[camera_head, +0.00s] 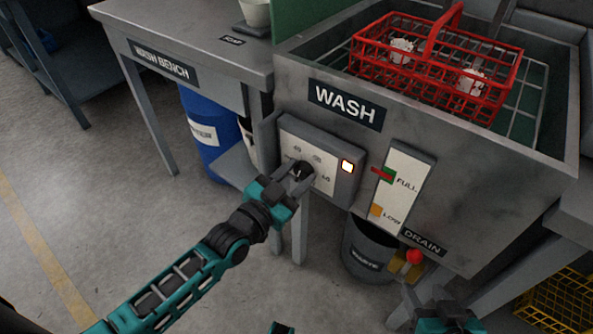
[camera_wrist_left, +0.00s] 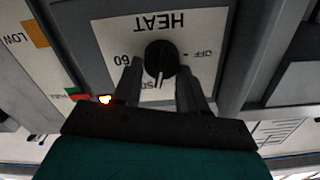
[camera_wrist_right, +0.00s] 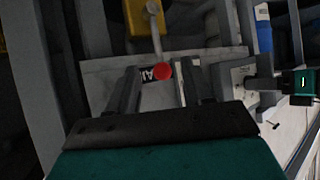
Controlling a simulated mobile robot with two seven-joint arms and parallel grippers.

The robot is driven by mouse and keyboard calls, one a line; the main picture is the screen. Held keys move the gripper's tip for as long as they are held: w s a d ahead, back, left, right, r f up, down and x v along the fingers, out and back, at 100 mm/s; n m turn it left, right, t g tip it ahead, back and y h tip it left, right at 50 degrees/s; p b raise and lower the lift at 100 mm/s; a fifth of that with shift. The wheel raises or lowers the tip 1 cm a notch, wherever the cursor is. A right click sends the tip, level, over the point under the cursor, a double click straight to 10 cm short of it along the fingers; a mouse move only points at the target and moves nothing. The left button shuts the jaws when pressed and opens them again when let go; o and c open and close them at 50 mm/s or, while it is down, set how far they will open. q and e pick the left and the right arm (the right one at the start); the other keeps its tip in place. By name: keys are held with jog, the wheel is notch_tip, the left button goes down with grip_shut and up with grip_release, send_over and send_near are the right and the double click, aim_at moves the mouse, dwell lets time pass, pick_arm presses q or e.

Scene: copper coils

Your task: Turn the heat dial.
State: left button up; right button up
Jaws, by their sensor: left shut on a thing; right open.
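The heat dial (camera_wrist_left: 160,60) is a round black knob on a pale plate marked HEAT, upside down in the left wrist view. Its white line points down in that view, towards a partly hidden number between 60 and OFF. My left gripper (camera_head: 302,172) is shut on the dial, one finger on each side, in the left wrist view (camera_wrist_left: 160,88). In the head view the gripper mostly covers the dial. The dial's grey box (camera_head: 356,183) carries a lit lamp (camera_head: 347,166). My right gripper (camera_wrist_right: 158,82) is open and empty, low at the right in the head view.
A red drain knob (camera_head: 413,256) sits near the DRAIN sign; it shows beyond my right fingers. The wash sink (camera_head: 450,215) holds a red basket (camera_head: 436,70). A waste bin (camera_head: 366,262) and a blue barrel (camera_head: 203,132) stand below. Floor at the left is clear.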

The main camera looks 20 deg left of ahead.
pick_arm(q)
jog(key=shift+a+r+n+p, duration=0.1)
jog(key=shift+r+n+p, duration=0.1)
jog(key=shift+n+p, duration=0.6)
jog(key=n, duration=0.2)
jog(key=n+p, duration=0.1)
jog(key=n, duration=0.5)
jog(key=shift+w+a+f, duration=0.15)
jog(key=shift+a+f, duration=0.1)
jog(key=shift+a, duration=0.05)
jog(key=n, duration=0.3)
jog(key=shift+f, duration=0.1)
jog(key=n, duration=0.3)
jog(key=shift+a+f, duration=0.1)
jog(key=n+b, duration=0.1)
jog(key=n, duration=0.4)
jog(key=shift+f, duration=0.2)
jog(key=shift+n, duration=0.4)
